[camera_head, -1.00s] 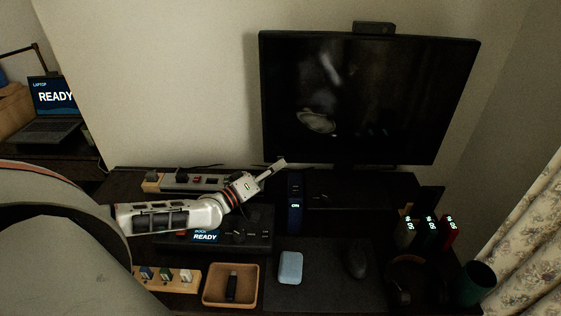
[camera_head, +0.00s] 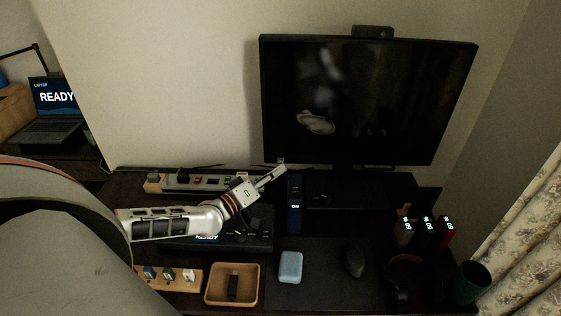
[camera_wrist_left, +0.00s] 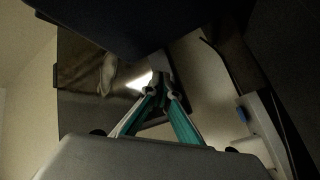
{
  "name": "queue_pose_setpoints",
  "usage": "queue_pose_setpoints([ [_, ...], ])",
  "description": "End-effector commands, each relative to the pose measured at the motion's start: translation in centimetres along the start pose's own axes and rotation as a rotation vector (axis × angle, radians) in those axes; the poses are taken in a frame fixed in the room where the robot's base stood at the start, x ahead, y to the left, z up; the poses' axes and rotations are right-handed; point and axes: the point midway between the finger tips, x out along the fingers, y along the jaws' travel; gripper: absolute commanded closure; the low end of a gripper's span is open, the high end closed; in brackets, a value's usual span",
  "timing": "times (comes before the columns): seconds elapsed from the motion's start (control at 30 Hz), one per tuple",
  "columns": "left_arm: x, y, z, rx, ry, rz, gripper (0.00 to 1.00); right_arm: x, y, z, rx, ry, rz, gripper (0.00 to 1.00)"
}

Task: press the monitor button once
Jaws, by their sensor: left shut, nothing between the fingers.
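The monitor (camera_head: 370,105) stands at the back of the desk with a dark screen that shows only dim reflections. No button on it can be made out in the head view. My left gripper (camera_head: 279,172) is shut and empty, its fingertips just below the monitor's lower left edge. I cannot tell whether they touch it. In the left wrist view the shut fingers of the left gripper (camera_wrist_left: 160,88) point up past a bright glare, under a large dark shape. My right gripper is not in view.
A dark upright unit with a lit label (camera_head: 295,205) stands close right of the left gripper. A power strip (camera_head: 190,181) lies behind my arm, and a dock (camera_head: 262,238) is partly under it. A wooden tray (camera_head: 232,304), blue box (camera_head: 290,267) and mouse (camera_head: 355,262) lie in front.

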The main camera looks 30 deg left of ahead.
Motion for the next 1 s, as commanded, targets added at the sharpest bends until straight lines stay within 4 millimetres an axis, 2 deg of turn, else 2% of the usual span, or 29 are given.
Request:
queue_pose_setpoints([
  [0.2, -1.4, 1.3, 0.8, -0.002, -0.001, 0.000, 1.00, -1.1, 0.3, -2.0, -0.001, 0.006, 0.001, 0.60],
  [0.43, -2.8, 2.2, 1.9, -0.002, -0.001, -0.001, 1.00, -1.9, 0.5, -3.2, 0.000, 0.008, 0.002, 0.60],
  [1.0, -3.2, 2.4, 2.3, 0.000, 0.000, 0.000, 1.00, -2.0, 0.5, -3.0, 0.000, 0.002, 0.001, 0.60],
])
